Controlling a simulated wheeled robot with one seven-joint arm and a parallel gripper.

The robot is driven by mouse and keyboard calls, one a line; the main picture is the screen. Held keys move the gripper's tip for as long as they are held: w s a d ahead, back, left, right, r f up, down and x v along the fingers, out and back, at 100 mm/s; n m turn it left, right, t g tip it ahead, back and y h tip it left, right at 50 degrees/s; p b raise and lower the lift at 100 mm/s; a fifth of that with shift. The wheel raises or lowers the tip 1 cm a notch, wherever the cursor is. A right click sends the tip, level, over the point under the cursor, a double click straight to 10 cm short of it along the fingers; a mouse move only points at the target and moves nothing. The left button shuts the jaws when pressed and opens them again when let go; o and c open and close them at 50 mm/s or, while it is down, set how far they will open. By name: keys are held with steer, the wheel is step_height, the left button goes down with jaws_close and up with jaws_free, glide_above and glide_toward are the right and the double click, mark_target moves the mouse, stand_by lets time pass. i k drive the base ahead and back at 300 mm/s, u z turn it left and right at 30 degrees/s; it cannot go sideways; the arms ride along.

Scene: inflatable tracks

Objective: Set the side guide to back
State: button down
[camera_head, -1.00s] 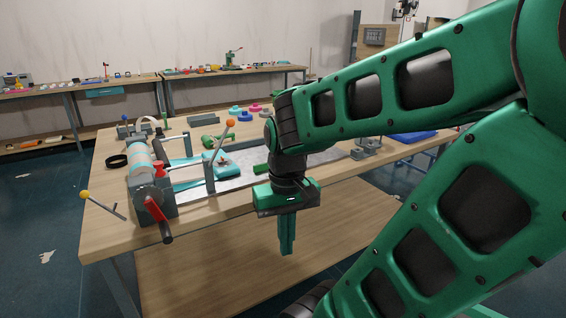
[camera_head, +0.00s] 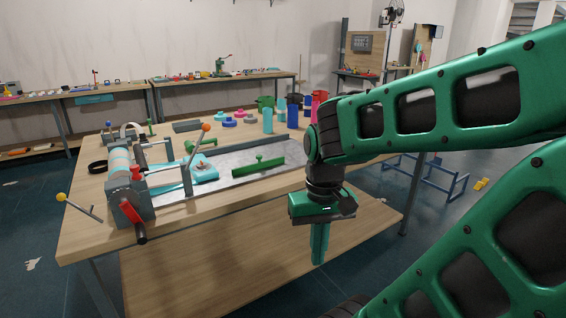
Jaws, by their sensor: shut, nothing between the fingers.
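A green guide bar with a small upright knob (camera_head: 259,167) lies on the near right part of a grey metal plate (camera_head: 226,175) on the workbench. A second green bar (camera_head: 201,147) lies at the plate's far side. I cannot tell for certain which one is the side guide. My gripper (camera_head: 319,262) points down in front of the bench's near edge, to the right of and nearer than the near green bar. Its green fingers are closed together, empty, and apart from both bars.
A roller machine with a red-handled crank (camera_head: 132,210) stands at the left of the bench. Blue and teal cylinders (camera_head: 267,120) stand at the back. The bench top right of the plate looks partly clear.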

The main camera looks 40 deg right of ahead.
mark_target(243, 170)
steer(key=z, duration=0.5)
steer(key=i, duration=1.05)
steer(key=u, duration=0.1)
